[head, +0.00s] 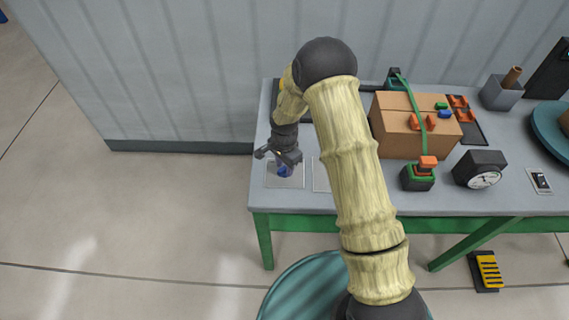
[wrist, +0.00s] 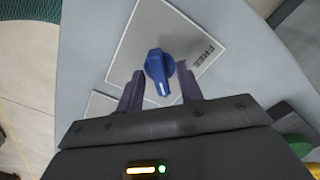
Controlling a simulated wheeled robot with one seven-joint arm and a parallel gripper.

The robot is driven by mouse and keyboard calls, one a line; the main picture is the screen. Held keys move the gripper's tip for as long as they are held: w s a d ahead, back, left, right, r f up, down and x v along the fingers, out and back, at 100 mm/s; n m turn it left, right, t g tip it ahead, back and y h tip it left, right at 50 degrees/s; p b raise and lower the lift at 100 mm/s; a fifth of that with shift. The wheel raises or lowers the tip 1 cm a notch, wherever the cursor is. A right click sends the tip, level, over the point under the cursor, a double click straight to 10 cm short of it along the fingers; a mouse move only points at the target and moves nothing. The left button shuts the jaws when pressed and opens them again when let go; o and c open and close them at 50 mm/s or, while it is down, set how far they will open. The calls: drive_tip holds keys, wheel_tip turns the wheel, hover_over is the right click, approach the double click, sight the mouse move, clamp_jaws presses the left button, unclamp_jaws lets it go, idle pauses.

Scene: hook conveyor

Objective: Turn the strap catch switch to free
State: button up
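The strap catch switch is a blue knob (wrist: 157,66) on a light grey plate (wrist: 135,37) marked FREE at its right edge. A white line on the knob points toward my gripper's palm, not at the word FREE. In the head view the knob (head: 284,171) sits at the left end of the table, partly covered by my gripper (head: 279,157). In the wrist view my gripper (wrist: 160,84) is open, with one finger on each side of the knob. I see small gaps between fingers and knob; I cannot tell whether either finger touches it.
A cardboard box (head: 391,138) with a green strap (head: 413,108) over it stands on the grey table (head: 450,200). A green and orange catch (head: 419,176) is at its front. A dial gauge (head: 483,170) stands to the right. A second plate (head: 321,176) lies beside the switch plate.

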clamp_jaws()
drive_tip(key=shift+n, duration=0.3)
drive_tip(key=n+b, duration=0.2)
drive_tip(key=n, duration=0.2)
drive_tip(key=n+b, duration=0.1)
drive_tip(key=n, duration=0.3)
drive_tip(key=shift+n, duration=0.3)
drive_tip(key=n, duration=0.4)
drive_tip(key=shift+n+b, duration=0.3)
drive_tip(key=shift+b, duration=0.05)
drive_tip(key=shift+n, duration=2.1)
